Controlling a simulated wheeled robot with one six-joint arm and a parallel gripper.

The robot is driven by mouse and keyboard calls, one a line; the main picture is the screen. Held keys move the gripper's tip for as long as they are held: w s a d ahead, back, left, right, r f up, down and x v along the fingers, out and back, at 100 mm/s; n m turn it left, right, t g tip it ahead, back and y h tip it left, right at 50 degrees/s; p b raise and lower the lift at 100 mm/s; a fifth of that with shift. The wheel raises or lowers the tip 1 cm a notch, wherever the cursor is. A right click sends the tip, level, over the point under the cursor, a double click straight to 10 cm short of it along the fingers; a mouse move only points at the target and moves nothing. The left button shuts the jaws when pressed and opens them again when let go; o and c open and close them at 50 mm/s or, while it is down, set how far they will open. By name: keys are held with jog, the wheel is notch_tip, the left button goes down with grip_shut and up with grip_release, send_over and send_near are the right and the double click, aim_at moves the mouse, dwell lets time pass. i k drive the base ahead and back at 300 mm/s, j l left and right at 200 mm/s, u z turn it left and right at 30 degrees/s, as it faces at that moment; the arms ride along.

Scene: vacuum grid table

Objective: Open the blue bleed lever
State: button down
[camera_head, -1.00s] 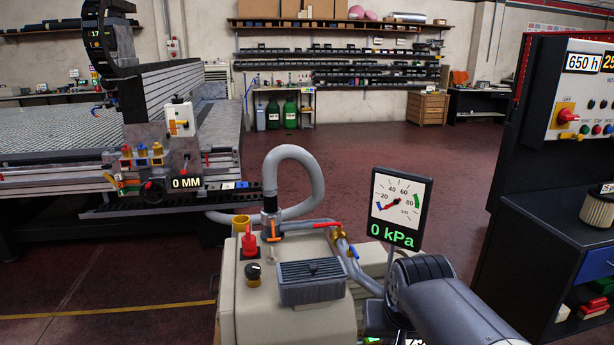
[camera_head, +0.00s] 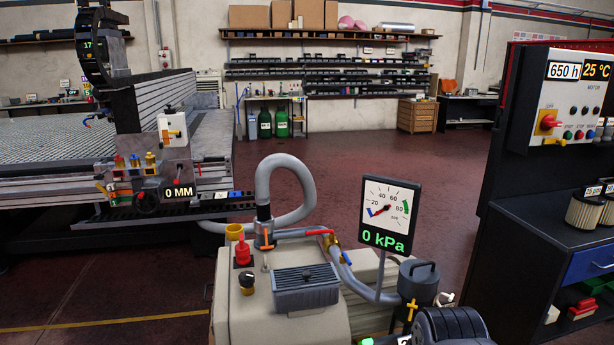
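A small blue lever (camera_head: 346,258) sits by the brass valve fitting (camera_head: 331,241) on the grey pipe, just left of the gauge's post. It is small here, and I cannot tell its exact angle. A red lever (camera_head: 320,232) lies about level along the pipe beside it. The gauge (camera_head: 388,215) reads 0 kPa. My gripper is not in view. A grey, rounded part at the lower right edge looks like a link of my arm, well to the right of and below the blue lever.
The beige pump housing (camera_head: 245,310) carries a finned grey box (camera_head: 305,287), a red knob (camera_head: 243,252) and an orange-handled valve (camera_head: 264,242). A dark canister (camera_head: 418,283) with a yellow cross handle (camera_head: 411,309) stands right of the gauge post. A bench (camera_head: 545,235) stands at right.

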aim_at(343, 255)
jog(key=i+j, duration=0.3)
jog(key=i, duration=0.2)
jog(key=i+j, duration=0.3)
jog(key=i, duration=0.15)
